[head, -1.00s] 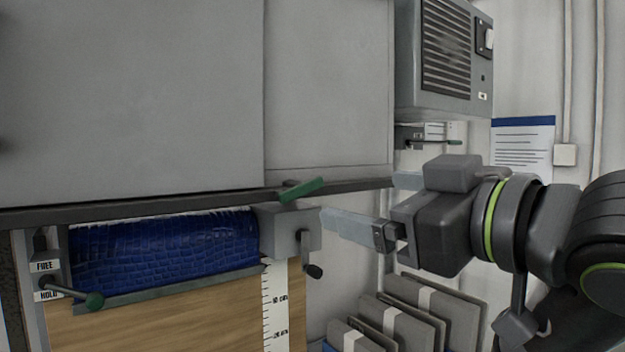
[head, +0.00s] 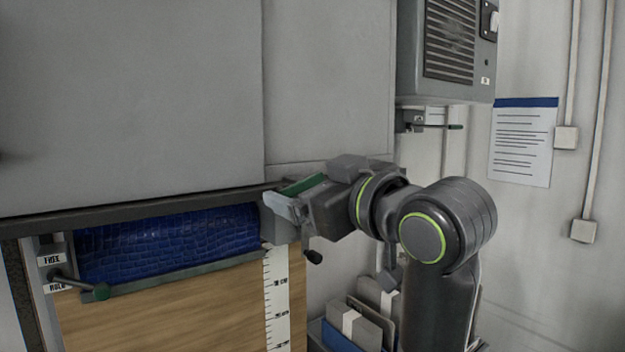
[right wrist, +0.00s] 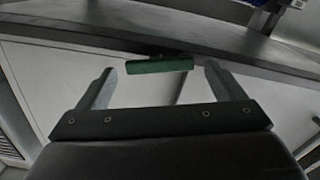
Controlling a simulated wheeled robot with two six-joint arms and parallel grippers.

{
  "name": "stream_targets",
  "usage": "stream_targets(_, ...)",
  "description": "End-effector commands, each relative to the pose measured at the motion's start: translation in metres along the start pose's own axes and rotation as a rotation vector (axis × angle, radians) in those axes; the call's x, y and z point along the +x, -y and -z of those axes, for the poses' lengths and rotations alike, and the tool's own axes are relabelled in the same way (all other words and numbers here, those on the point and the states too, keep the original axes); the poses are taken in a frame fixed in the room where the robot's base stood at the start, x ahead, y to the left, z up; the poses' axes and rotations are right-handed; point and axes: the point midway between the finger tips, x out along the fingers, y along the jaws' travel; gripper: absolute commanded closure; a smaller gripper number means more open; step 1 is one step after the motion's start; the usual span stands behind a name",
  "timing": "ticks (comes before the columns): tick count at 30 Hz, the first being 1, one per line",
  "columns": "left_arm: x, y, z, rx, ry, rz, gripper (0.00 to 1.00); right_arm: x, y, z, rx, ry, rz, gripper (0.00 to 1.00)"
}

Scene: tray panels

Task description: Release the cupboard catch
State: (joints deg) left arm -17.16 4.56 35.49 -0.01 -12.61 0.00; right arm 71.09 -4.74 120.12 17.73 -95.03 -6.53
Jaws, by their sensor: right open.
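The catch has a green bar handle (head: 302,185) and sits at the lower edge of the grey cupboard (head: 330,90). It also shows in the right wrist view (right wrist: 160,66), lying crosswise between my fingertips. My right gripper (head: 288,194) is open at the handle, with one finger in front of it in the head view. In the right wrist view my right gripper (right wrist: 160,72) has a finger on each side of the handle, with a visible gap at both ends. The far finger is mostly hidden in the head view. My left gripper is out of view.
Below the cupboard is a blue textured roll (head: 165,243) over a wooden board (head: 170,315). A lever (head: 98,292) beside FREE and HOLD labels is at left. A vented unit (head: 447,50) hangs at right.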

Motion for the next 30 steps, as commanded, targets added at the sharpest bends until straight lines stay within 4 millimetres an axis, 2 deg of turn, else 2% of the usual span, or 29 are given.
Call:
stream_targets(5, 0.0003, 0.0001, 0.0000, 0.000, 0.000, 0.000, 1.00, 0.0000, 0.0000, -0.0003, 0.000, 0.000, 0.000, 0.11)
stream_targets(15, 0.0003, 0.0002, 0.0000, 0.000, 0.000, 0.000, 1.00, -0.0003, 0.0000, -0.0001, 0.000, 0.000, 0.000, 0.55)
stream_targets(20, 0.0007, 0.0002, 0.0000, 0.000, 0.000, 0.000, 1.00, -0.0003, -0.0002, -0.0013, 0.029, 0.001, 0.000, 0.56)
stream_targets(30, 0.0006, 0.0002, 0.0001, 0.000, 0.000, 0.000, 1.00, -0.0003, -0.0007, -0.0079, 0.268, 0.000, 0.000, 0.56)
